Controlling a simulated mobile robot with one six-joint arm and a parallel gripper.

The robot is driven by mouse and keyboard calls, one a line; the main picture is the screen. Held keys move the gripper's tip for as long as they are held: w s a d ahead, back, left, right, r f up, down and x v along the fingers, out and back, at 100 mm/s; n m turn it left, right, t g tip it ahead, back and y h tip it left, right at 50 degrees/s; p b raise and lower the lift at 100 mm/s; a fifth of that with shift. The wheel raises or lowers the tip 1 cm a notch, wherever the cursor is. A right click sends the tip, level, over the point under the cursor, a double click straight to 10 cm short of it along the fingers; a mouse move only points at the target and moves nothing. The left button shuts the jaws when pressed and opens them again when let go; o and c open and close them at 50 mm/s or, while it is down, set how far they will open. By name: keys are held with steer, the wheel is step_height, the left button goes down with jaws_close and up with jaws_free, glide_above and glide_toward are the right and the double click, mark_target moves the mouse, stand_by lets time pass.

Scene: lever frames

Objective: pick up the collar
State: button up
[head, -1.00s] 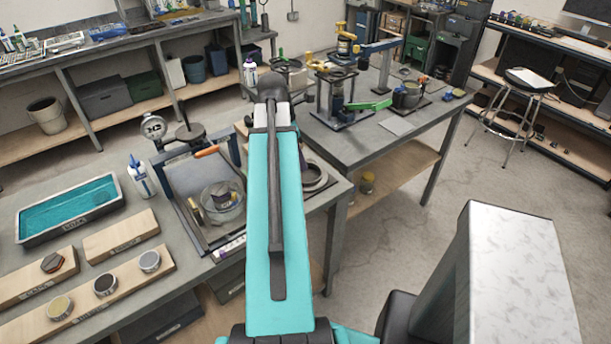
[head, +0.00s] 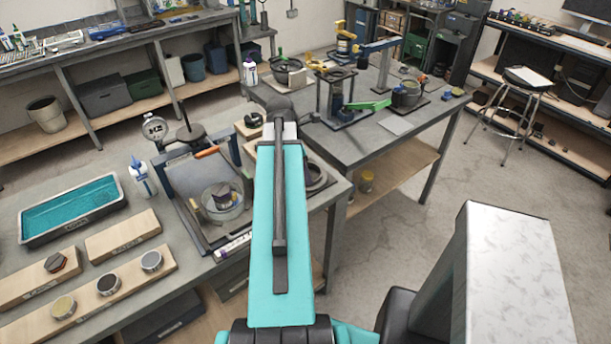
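A dark grey ring-shaped part (head: 317,177) sits on a board at the right end of the near bench, just right of my arm. It may be the collar, but I cannot tell for sure. My turquoise arm covers part of it and of the board. My gripper is not in view; only the upper arm and its dark far joint show, and they hide what lies behind them.
The near bench holds a teal-filled tray (head: 72,207), wooden blocks with round pieces (head: 108,284), a white bottle (head: 141,179), a dial gauge (head: 155,128) and a grey tray with a glass bowl (head: 223,204). Another bench (head: 385,143) stands behind.

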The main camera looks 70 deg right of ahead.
mark_target(311, 187)
steer(key=shift+p+x, duration=1.25)
steer(key=shift+x, duration=1.35)
jaws_close()
